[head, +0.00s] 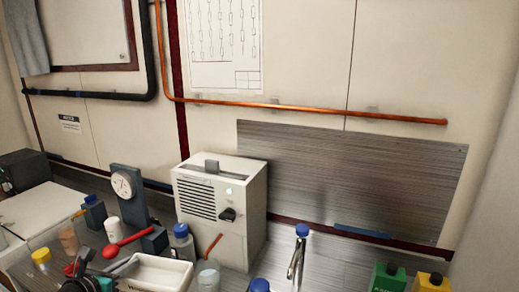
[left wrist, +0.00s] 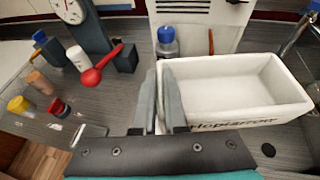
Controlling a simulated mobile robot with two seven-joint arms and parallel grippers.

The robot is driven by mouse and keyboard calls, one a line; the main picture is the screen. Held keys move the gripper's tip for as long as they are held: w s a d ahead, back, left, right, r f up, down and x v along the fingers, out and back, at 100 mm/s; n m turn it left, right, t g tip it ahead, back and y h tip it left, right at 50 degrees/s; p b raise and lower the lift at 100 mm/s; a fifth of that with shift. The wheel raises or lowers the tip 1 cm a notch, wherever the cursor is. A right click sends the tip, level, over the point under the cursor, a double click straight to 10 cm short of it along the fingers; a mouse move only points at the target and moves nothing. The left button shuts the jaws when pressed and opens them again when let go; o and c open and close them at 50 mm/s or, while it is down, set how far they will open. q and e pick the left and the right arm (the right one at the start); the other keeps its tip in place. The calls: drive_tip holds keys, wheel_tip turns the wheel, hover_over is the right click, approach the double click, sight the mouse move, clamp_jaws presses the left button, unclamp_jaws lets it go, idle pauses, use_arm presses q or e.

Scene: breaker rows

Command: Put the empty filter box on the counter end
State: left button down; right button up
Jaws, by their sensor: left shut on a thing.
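The filter box is a white, open-topped box with dark lettering on its front, and it looks empty in the left wrist view (left wrist: 235,122). In the head view the box (head: 160,271) shows at the bottom, in front of the white machine. My left gripper (head: 122,268) is at the box's left side. In the left wrist view its fingers (left wrist: 164,100) are shut on the box's left wall. Whether the box touches the counter is hard to tell. The grey counter (head: 335,262) runs along the wall. My right gripper is not in view.
A white vented machine (head: 221,210) stands behind the box. A dial gauge (head: 124,186), a red spoon (left wrist: 101,66) and several small bottles stand left. A blue-topped tap (head: 299,252) is to the right, then green (head: 388,278) and yellow (head: 431,282) containers.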

sight(150, 287)
use_arm(q)
drive_tip(key=s+d+m+h+b, duration=0.1)
drive_tip(key=d+b, duration=0.1)
drive_tip(key=s+d+m+g+h+b, duration=0.1)
drive_tip(key=s+d+h+b, duration=0.1)
drive_tip(key=d+b, duration=0.1)
drive_tip(key=s+d+m+h+b, duration=0.1)
drive_tip(key=s+d+m+b, duration=0.1)
drive_tip(key=d, duration=0.1)
drive_tip(key=shift+s+f+h, duration=0.2)
drive_tip(key=shift+f+h, duration=0.1)
drive_tip(key=s+d+f+m+g+h+b, duration=0.2)
drive_tip(key=s+d+m+g+h+b, duration=0.2)
drive_tip(key=s+d+b, duration=0.3)
drive_tip(key=s+d+m, duration=0.1)
drive_tip(key=s+d, duration=0.1)
drive_tip(key=s, duration=0.1)
drive_tip(key=shift+s+d+h, duration=0.15)
drive_tip(key=shift+d+h, duration=0.05)
drive_tip(key=shift+h, duration=0.1)
drive_tip(key=shift+f, duration=0.15)
